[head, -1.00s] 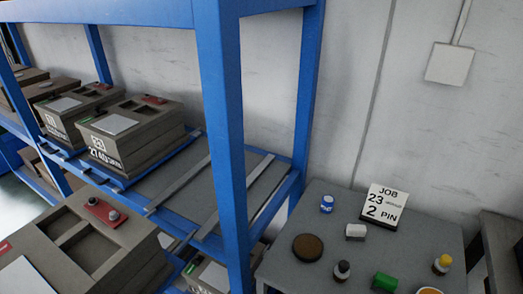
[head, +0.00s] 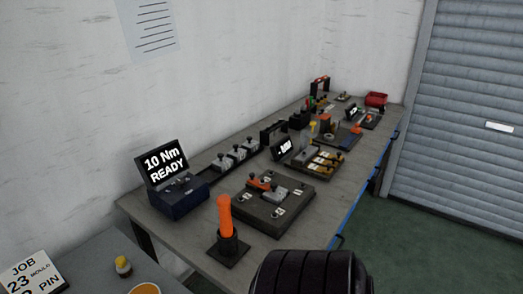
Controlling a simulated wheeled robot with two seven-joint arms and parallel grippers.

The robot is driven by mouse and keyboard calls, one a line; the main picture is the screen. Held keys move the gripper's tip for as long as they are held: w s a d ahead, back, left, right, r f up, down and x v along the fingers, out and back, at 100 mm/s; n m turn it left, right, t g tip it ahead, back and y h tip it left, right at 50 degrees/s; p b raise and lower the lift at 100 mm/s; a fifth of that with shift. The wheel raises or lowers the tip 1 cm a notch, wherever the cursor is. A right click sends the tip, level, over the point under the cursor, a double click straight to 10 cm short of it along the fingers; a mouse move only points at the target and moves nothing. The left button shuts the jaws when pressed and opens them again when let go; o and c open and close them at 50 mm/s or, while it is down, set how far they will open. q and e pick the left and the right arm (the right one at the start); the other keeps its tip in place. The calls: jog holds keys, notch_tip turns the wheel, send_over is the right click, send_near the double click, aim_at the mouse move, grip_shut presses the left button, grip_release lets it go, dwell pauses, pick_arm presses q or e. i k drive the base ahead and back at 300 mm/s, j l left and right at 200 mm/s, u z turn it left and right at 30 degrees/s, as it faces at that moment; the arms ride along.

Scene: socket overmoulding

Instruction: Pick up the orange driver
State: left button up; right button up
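The orange driver (head: 225,215) stands upright in a dark round holder (head: 229,243) on a square base, near the front left end of the long workbench. Only its orange upper part shows above the holder. A black ribbed rounded part, probably of my own arm, shows at the bottom edge, to the right of the driver and apart from it in the picture. Neither gripper's fingers are in view.
Beside the driver are a dark blue box with a "10 Nm READY" screen (head: 163,164) and a dark fixture plate (head: 273,204). More fixtures and a red bin (head: 376,99) fill the bench (head: 142,206) farther back. Green floor (head: 415,240) lies clear at right.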

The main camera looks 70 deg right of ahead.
aim_at(223, 201)
jog(key=z, duration=1.95)
